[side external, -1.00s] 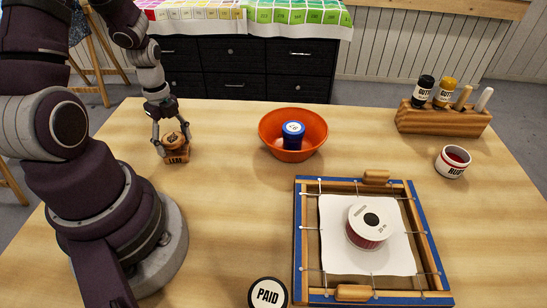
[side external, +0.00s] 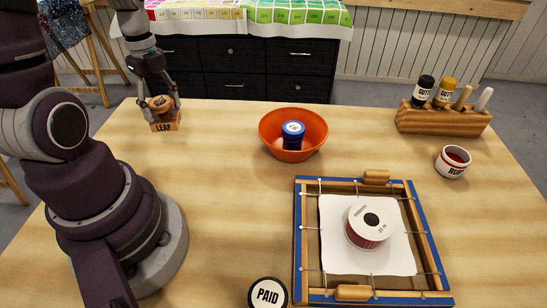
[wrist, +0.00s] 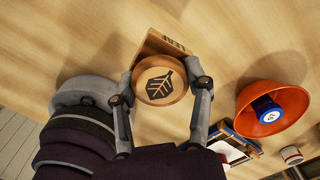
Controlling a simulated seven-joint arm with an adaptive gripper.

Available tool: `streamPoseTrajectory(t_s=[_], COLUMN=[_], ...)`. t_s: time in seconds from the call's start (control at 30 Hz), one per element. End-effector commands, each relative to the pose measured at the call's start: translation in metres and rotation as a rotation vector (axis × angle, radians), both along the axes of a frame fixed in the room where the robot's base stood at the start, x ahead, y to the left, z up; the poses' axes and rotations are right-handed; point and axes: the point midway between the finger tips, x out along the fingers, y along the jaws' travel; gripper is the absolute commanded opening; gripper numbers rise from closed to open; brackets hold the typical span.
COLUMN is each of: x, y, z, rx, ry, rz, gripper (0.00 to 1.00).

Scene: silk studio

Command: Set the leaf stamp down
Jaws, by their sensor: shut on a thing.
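The leaf stamp (side external: 165,123) is a wooden block labelled LEAF with a round knob on top. It is at the far left of the table in the side view. My gripper (side external: 162,106) is shut on its knob from above, a finger on each side. In the wrist view the knob (wrist: 159,82) shows a dark leaf mark between the two fingertips (wrist: 162,86). The stamp looks upright. I cannot tell whether its base touches the table.
An orange bowl (side external: 272,121) holding a blue-lidded jar (side external: 293,134) stands right of the stamp.

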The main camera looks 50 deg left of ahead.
Motion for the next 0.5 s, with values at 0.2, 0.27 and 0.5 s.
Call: streamPoseTrajectory(t_s=[0.2,0.27,0.5], x=[-0.031,-0.043,-0.071], y=[0.002,0.002,0.001], z=[-0.009,-0.017,-0.033], rx=[-0.014,-0.016,-0.002], ry=[0.014,0.013,0.003], rz=[-0.082,-0.116,-0.193], gripper=[0.13,0.13,0.13])
